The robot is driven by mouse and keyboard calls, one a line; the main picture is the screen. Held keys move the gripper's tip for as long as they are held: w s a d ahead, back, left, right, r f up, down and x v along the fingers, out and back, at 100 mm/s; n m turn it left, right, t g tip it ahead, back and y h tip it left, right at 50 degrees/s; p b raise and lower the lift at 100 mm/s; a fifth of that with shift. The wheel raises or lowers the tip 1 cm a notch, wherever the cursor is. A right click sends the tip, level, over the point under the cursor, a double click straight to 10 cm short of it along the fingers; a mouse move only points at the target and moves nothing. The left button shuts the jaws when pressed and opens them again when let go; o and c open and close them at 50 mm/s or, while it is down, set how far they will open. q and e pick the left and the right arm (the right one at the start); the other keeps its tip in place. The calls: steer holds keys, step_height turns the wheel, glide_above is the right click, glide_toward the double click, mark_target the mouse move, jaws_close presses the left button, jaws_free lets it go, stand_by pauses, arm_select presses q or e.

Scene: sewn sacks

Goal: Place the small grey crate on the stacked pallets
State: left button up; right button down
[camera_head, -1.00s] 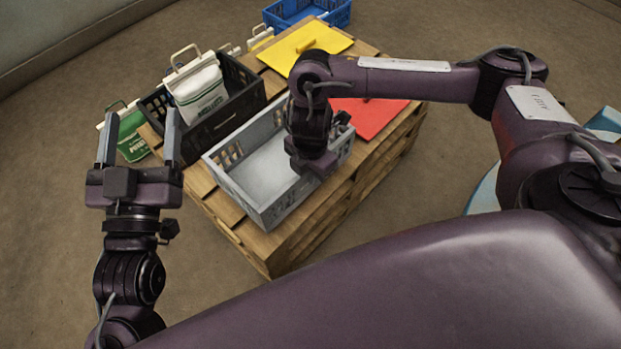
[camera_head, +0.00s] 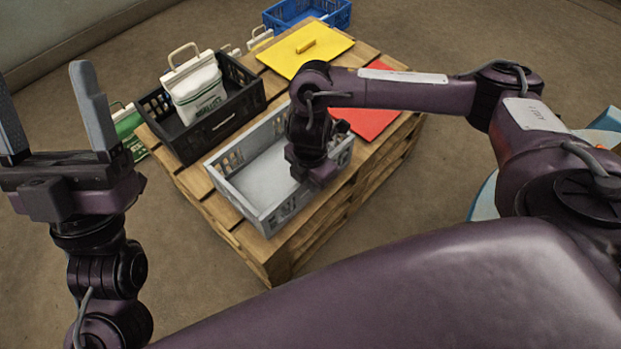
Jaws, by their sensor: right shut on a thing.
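The small grey crate (camera_head: 268,180) is empty and sits on the front part of the stacked wooden pallets (camera_head: 232,222). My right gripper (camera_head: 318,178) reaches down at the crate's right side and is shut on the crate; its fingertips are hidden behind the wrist. My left gripper (camera_head: 52,125) is open and empty, at the left of the view, apart from the crate and the pallets.
A black crate (camera_head: 222,128) holding a white sack (camera_head: 195,90) stands beside the grey crate on the pallets. A yellow lid (camera_head: 318,40) and a red lid (camera_head: 368,120) lie behind. A green sack (camera_head: 128,128) is at the left, and a blue crate (camera_head: 335,15) at the back.

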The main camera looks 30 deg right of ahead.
steer(key=shift+f, duration=0.1)
steer(key=c, duration=1.5)
jaws_free()
